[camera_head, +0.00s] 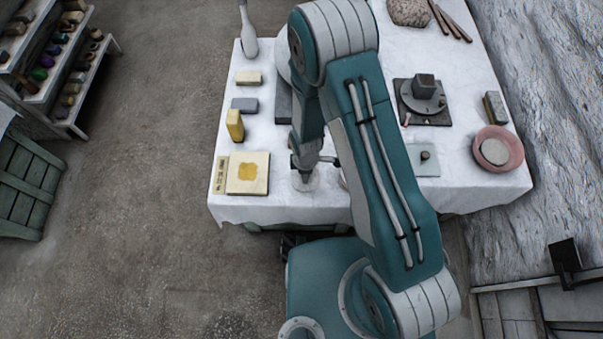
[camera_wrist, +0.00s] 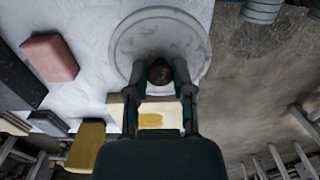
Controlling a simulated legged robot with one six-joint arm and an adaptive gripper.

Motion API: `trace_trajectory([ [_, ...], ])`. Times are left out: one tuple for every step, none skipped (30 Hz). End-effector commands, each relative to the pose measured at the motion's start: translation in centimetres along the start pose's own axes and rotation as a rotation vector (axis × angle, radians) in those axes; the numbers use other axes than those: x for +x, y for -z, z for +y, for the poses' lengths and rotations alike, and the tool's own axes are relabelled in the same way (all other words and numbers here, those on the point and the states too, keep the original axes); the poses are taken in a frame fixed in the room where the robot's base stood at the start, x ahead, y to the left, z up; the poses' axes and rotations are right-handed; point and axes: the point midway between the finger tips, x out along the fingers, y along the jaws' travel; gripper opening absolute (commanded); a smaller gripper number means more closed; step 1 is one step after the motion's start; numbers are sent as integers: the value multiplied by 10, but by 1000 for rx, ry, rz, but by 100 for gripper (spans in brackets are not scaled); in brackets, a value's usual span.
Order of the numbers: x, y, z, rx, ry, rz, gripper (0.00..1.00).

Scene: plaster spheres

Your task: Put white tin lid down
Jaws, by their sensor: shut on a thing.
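The white tin lid (camera_wrist: 134,42) is a pale round disc with a dark knob (camera_wrist: 160,72) in the wrist view. My gripper (camera_wrist: 161,80) is shut on the knob, a finger on each side of it. In the head view the lid (camera_head: 306,183) shows as a small pale disc under my gripper (camera_head: 303,167), over the near part of the white-clothed table (camera_head: 290,208). It is just right of a cream square slab with a yellow patch (camera_head: 235,184). I cannot tell whether the lid touches the cloth. My arm hides part of the table.
A yellow block (camera_head: 235,125), a grey block (camera_head: 245,105) and a cream block (camera_head: 248,78) line the table's left side. A pink dish (camera_head: 516,150) and a dark square base (camera_head: 436,119) stand on the right. Bare cloth lies along the front edge.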

Motion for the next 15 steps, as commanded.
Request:
trace_trajectory([
  [9, 3, 6, 0, 1, 0, 6],
  [14, 4, 10, 0, 1, 0, 6],
  [18, 6, 14, 0, 0, 0, 6],
  [22, 6, 16, 0, 1, 0, 6],
  [24, 7, 18, 0, 0, 0, 6],
  [26, 8, 20, 0, -1, 0, 6],
  [28, 9, 22, 0, -1, 0, 6],
  [30, 9, 23, 0, 0, 0, 6],
  [34, 10, 26, 0, -1, 1, 6],
  [37, 11, 28, 0, -1, 1, 6],
  [42, 11, 27, 0, 2, -1, 6],
  [48, 11, 27, 0, 2, -1, 6],
  [53, 11, 26, 0, 2, -1, 6],
  [57, 10, 26, 0, 2, -1, 6],
  [60, 11, 27, 0, 1, 0, 6],
])
